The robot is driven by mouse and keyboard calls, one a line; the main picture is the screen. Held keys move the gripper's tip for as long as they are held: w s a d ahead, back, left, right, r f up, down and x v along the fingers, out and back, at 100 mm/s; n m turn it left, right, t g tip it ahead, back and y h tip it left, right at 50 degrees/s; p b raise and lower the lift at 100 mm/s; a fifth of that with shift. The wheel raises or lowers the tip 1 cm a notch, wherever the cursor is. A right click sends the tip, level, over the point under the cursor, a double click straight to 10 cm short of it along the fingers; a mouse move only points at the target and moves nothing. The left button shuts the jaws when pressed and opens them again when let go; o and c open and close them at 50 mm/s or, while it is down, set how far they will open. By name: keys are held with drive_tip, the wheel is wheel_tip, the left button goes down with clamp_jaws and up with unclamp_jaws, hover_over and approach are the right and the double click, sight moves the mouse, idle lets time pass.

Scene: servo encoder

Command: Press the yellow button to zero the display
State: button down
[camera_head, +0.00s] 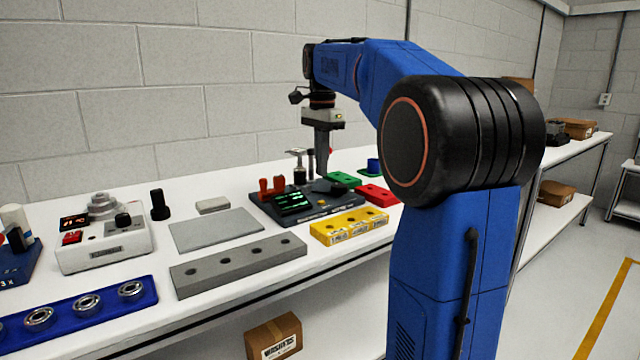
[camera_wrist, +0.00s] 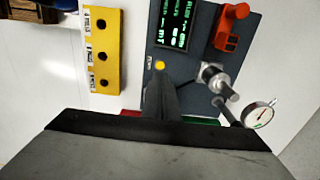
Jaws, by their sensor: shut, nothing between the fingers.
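The dark servo-encoder unit (camera_head: 325,210) lies on the white bench in the head view, and its panel also shows in the wrist view (camera_wrist: 200,57). Its display (camera_head: 294,204) is lit with green text, and it shows in the wrist view (camera_wrist: 174,24). The yellow button (camera_wrist: 160,65) is on the panel below the display in the wrist view, just beyond my fingertips. My gripper (camera_head: 322,176) points down over the unit, shut and empty. Its closed fingers show in the wrist view (camera_wrist: 159,82). I cannot tell the gap between fingertips and button.
A yellow block with holes (camera_head: 350,227) lies in front of the unit. A red block (camera_head: 377,194) and a green block (camera_head: 344,179) lie to the right. A metal shaft (camera_wrist: 216,80) and a dial gauge (camera_wrist: 260,117) stand close by my fingers. A grey plate (camera_head: 216,230) lies left.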

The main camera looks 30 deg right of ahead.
wheel_tip(320, 180, up, 6)
drive_tip(key=shift+f, duration=0.1)
idle(1.0)
